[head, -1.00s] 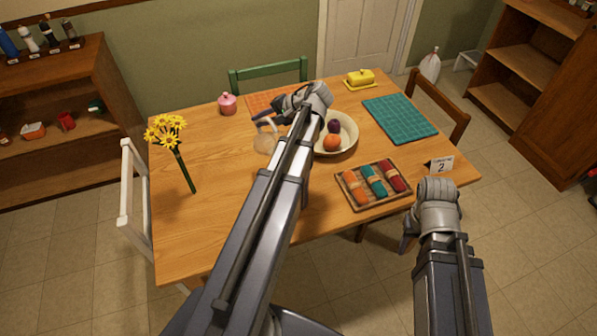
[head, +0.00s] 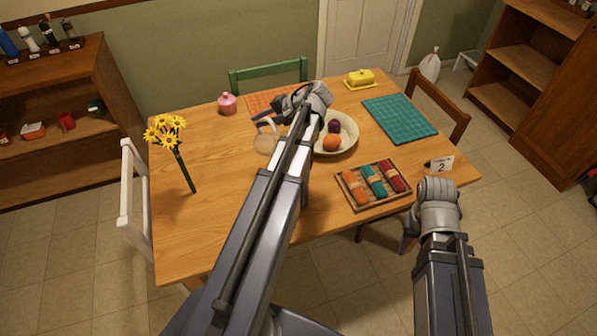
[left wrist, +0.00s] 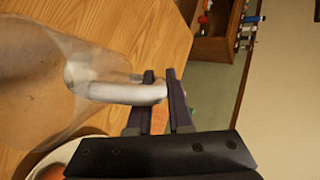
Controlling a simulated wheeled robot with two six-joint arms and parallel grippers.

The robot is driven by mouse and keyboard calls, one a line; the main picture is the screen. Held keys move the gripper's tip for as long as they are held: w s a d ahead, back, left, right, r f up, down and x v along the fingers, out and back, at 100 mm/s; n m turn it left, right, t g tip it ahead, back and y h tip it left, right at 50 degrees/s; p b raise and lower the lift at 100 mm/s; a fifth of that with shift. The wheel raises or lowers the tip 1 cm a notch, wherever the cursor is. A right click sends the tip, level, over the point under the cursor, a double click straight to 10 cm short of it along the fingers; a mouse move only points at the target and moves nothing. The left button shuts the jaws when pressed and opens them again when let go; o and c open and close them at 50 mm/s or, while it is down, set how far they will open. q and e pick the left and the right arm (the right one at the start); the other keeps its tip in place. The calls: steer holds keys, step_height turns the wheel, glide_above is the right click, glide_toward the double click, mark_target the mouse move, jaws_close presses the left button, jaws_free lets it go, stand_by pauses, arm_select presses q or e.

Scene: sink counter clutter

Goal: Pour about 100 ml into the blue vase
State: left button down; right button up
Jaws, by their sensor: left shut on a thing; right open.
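A clear glass jug (head: 265,143) is at the middle of the table, partly behind my left arm. My left gripper (head: 275,112) is shut on its pale handle. In the left wrist view the jug (left wrist: 45,85) lies to the left, with its handle between the fingers of my left gripper (left wrist: 160,95). I cannot tell how much liquid is in it, or whether it touches the table. My right gripper (head: 406,238) is open and low by the table's front right edge. I cannot make out a blue vase on the table.
Yellow flowers (head: 167,130) on a dark green stem are at the left of the table (head: 215,220). A cream bowl (head: 349,142) with fruit is right of the jug. A tray (head: 350,203) with rolled cloths is at front right. The front left tabletop is clear.

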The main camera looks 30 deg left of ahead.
arm_select(q)
steer(key=shift+w+a+f+h, duration=0.15)
steer(key=shift+a+f+h, duration=0.2)
steer(key=shift+f, duration=0.2)
steer(key=w+a+f+m+g+h+b, duration=0.1)
steer(key=a+f+h+b, duration=0.1)
steer(key=f, duration=0.4)
steer(key=a+f+m+g+h+b, duration=0.1)
steer(key=a+f+h+b, duration=0.2)
steer(key=f+h+b, duration=0.2)
step_height(320, 180, down, 2)
steer(key=shift+w+f+g+h, duration=0.1)
steer(key=shift+w+g+h, duration=0.3)
steer(key=shift+h, duration=0.65)
